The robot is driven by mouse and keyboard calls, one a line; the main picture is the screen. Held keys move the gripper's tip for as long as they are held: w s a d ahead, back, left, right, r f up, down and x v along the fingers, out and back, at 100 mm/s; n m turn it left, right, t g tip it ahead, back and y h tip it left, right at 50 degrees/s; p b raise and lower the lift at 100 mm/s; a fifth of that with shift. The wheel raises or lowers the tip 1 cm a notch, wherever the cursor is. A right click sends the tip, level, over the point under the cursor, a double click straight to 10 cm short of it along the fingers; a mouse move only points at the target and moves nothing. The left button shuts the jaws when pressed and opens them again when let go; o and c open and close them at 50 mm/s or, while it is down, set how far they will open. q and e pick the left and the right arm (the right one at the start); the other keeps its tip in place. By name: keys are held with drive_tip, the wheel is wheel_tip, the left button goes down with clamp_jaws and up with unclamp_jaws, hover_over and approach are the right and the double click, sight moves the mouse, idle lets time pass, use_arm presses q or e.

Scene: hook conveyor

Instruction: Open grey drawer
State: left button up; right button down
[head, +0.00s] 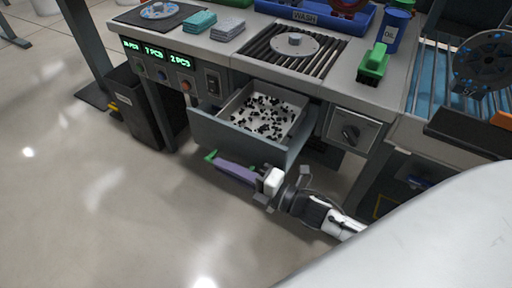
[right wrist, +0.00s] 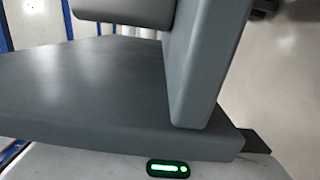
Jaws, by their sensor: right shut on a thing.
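The grey drawer (head: 240,132) stands pulled out from under the workbench in the head view. Its open top shows a pale inside with many small dark pieces. My right gripper (head: 232,169) lies along the lower front of the drawer, reaching in from the lower right, with a purple part and green parts showing. It is shut at the drawer front, but the exact grip is hidden. In the right wrist view, broad grey surfaces (right wrist: 90,85) fill most of the picture close to the gripper. My left gripper is not in view.
The workbench (head: 215,50) holds a slatted grate (head: 290,50), a green brush (head: 373,62) and a blue oil container (head: 391,30). A dark bin (head: 135,105) stands left of the drawer. The floor in front is clear.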

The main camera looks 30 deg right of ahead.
use_arm(q)
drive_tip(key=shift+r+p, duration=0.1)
drive_tip(key=shift+p, duration=0.4)
use_arm(e)
drive_tip(key=s+a, duration=0.4)
drive_tip(key=a, duration=0.3)
drive_tip(key=shift+s, duration=0.1)
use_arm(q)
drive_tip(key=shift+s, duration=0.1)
use_arm(e)
drive_tip(key=c, duration=1.8)
unclamp_jaws()
drive_tip(key=shift+c, duration=0.2)
use_arm(q)
drive_tip(key=shift+p, duration=0.3)
use_arm(e)
drive_tip(key=v, duration=1)
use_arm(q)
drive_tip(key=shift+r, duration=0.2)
use_arm(e)
drive_tip(key=shift+s+d, duration=0.1)
drive_tip(key=shift+d, duration=0.05)
drive_tip(key=shift+f, duration=0.1)
